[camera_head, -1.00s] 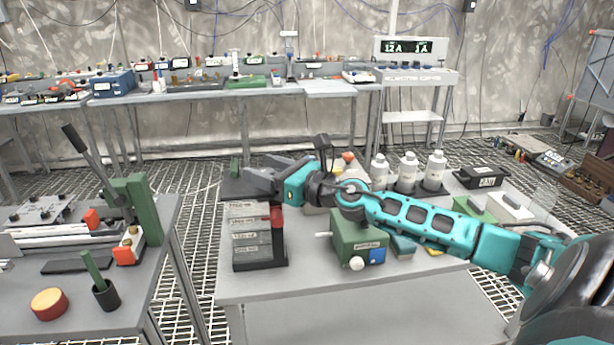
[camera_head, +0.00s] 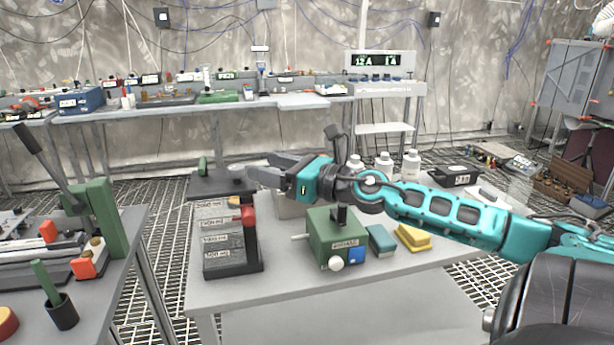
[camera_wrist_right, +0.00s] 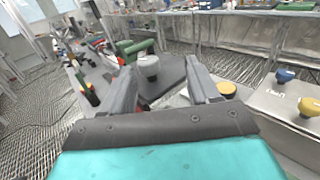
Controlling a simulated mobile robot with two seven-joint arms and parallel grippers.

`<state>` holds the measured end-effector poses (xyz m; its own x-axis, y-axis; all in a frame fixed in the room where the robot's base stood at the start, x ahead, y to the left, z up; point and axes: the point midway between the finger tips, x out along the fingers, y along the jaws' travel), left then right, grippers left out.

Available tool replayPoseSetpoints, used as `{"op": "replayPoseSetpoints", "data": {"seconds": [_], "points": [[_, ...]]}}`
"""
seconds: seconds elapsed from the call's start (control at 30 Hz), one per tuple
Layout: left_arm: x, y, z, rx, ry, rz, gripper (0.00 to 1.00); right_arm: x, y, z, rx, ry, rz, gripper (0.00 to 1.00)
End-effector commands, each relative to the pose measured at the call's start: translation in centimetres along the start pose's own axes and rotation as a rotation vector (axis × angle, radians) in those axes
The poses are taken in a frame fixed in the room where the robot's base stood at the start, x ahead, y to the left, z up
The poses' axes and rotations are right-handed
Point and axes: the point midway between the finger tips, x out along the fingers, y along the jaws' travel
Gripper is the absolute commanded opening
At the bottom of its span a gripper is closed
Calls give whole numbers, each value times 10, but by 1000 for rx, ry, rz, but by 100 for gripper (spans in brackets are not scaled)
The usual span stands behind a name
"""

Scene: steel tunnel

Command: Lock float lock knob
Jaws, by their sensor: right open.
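A stand (camera_head: 224,262) with labelled grey plates and a red part (camera_head: 248,214) on its side is at the table's left end. Its dark top (camera_head: 208,188) carries a green handle (camera_head: 203,165) and a short grey knob (camera_head: 236,171). I cannot tell for sure which part is the float lock knob. My right gripper (camera_head: 256,168) is open and empty, just right of the grey knob in the head view. In the right wrist view the grey knob (camera_wrist_right: 148,68) shows beyond and between the open fingers, with no visible grip on it. My left gripper is not in view.
A green box (camera_head: 336,240) with a white knob and blue button stands on the table (camera_head: 300,292). Teal (camera_head: 381,240) and yellow (camera_head: 413,237) blocks and white bottles are right of it. A lever device (camera_head: 97,220) stands on the left bench.

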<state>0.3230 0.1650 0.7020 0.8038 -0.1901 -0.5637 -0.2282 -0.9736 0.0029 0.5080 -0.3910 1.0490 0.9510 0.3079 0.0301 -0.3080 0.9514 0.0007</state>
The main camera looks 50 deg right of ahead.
Motion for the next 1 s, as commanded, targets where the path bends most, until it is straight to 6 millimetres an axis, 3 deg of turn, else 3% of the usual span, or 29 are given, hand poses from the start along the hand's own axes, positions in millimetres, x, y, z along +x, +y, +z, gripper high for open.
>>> {"op": "replayPoseSetpoints", "data": {"seconds": [1.0], "points": [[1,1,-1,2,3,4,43,-61,-25,2,-2,1,0,60]]}}
